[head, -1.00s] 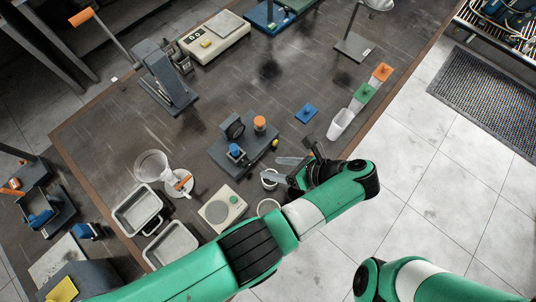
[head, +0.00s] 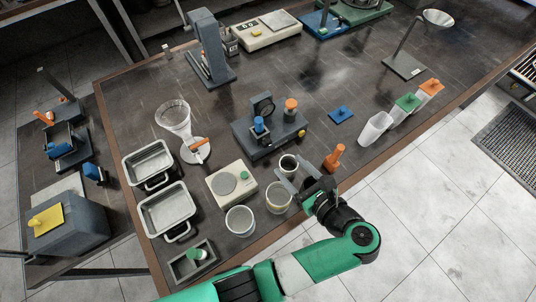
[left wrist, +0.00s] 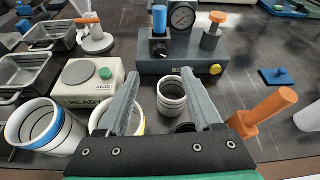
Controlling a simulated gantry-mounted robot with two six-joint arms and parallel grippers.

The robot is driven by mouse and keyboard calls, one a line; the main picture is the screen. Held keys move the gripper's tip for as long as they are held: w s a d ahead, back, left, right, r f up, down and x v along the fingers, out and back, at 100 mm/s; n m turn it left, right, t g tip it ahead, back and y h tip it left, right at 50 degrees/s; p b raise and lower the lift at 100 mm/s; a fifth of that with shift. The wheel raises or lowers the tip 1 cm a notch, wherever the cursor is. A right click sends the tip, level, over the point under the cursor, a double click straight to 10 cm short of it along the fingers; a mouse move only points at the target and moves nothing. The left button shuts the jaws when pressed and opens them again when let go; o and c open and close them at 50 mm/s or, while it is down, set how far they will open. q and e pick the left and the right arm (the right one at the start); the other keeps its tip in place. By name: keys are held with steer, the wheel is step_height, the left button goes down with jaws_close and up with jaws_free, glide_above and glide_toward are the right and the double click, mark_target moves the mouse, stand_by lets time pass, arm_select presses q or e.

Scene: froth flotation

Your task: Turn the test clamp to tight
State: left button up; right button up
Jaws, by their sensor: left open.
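I cannot tell for sure which part is the test clamp. A dark grey gauge unit (head: 268,138) stands mid-table, with a round dial, a blue knob (head: 259,125) and an orange knob (head: 291,104). In the left wrist view the blue knob (left wrist: 159,20), dial (left wrist: 183,16) and orange knob (left wrist: 217,17) show upright beyond my fingers. My left gripper (head: 291,178) is open and empty, in front of the unit and apart from it. It also shows in the left wrist view (left wrist: 159,75), fingers pointing toward the unit. My right gripper is not in view.
White cups (head: 278,197) crowd near my left gripper. An orange handled piece (head: 335,156) stands close to its right. A scale marked READ (head: 226,184) and metal trays (head: 167,207) are to the left. A blue square piece (head: 341,114) lies right of the unit, with bare tabletop around it.

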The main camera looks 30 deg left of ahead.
mark_target(268, 144)
arm_select(q)
steer(key=x, duration=1.1)
steer(key=shift+a+f+b, duration=0.1)
steer(key=shift+a+b, duration=0.1)
steer(key=shift+b, duration=0.1)
